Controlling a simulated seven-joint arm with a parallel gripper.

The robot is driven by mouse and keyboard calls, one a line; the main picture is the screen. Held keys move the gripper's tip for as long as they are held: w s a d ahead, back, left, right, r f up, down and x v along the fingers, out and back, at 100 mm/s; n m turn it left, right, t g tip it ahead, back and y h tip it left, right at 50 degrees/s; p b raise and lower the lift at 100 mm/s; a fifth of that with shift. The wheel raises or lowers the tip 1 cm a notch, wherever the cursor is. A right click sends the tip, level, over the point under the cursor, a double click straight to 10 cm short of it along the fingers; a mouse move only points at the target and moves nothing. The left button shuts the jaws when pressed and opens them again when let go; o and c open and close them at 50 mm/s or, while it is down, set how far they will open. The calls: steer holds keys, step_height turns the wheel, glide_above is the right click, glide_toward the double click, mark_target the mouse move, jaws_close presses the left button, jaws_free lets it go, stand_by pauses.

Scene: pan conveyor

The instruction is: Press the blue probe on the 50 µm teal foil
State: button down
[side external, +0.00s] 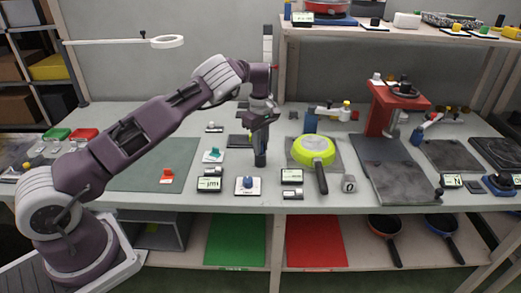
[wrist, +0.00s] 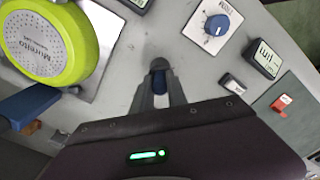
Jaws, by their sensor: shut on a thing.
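My gripper (side external: 261,138) is shut on the dark blue probe (side external: 260,157), which hangs upright over the middle of the bench.
A yellow-green pan (side external: 314,150) sits on a grey plate (side external: 296,161) right of the probe. A blue-knob dial (side external: 247,184) and small displays (side external: 209,184) stand in front. A red piece (side external: 167,173) is on the green mat (side external: 135,180). A red stand (side external: 384,110) is at right.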

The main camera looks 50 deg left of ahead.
step_height(320, 180, up, 9)
steer(key=shift+a, duration=0.1)
steer(key=s+a+f+n, duration=0.2)
steer(key=s+a+n, duration=0.7)
steer(key=a, duration=0.5)
steer(key=shift+s+d+f, duration=0.1)
steer(key=shift+f, duration=1.35)
steer(key=shift+s+d+f, duration=0.1)
steer(key=shift+f, duration=1.3)
steer(key=shift+f, duration=0.5)
step_height(320, 180, up, 7)
